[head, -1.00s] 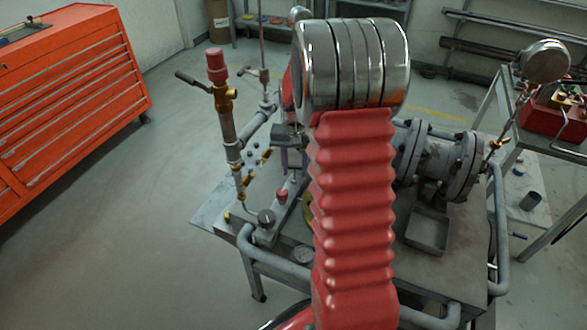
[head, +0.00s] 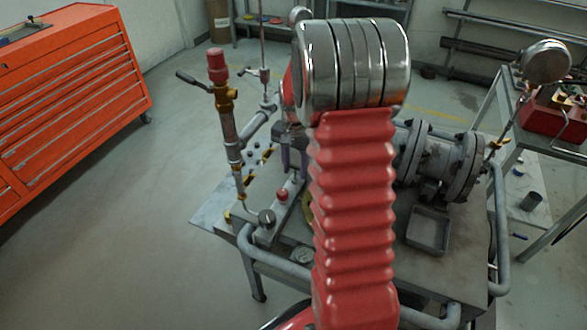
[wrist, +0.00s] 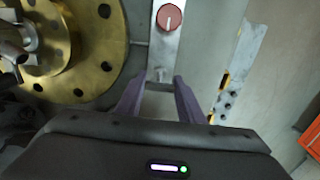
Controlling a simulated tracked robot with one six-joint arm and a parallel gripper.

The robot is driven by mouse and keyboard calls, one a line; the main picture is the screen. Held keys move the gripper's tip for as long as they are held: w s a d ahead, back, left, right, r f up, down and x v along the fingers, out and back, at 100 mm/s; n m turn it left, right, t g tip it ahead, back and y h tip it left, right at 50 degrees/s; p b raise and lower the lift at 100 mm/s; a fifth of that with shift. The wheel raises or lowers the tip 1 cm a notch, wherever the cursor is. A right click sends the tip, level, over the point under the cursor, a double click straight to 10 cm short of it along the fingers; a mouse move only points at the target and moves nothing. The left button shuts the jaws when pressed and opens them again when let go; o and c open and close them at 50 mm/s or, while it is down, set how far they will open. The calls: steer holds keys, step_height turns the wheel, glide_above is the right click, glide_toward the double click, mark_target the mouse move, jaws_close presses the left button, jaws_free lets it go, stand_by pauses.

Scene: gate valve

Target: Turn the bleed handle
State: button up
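My gripper (wrist: 160,84) is open in the wrist view, its two purple-grey fingers apart with no object held between them. A red round knob (wrist: 170,18) with a white pointer line lies ahead of the fingertips on a metal strip. A dark lever handle (head: 193,80) sticks out left from a brass valve (head: 225,97) under a red cap. I cannot tell which of these is the bleed handle. My arm hides much of the rig's middle.
A large brass flange (wrist: 85,40) stands close left of the fingers in the wrist view. Grey flanged pipe (head: 440,160) and an open tray (head: 428,230) lie right of my arm. An orange tool cabinet (head: 75,100) stands left, with clear floor between.

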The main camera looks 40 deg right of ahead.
mark_target(296, 166)
steer(key=o, duration=0.5)
steer(key=shift+s+d, duration=0.1)
steer(key=shift+s, duration=0.1)
steer(key=shift+c, duration=0.2)
steer(key=shift+w+r, duration=0.1)
steer(key=shift+w, duration=0.05)
step_height(296, 166, up, 13)
steer(key=shift+r, duration=0.2)
stand_by(0.5)
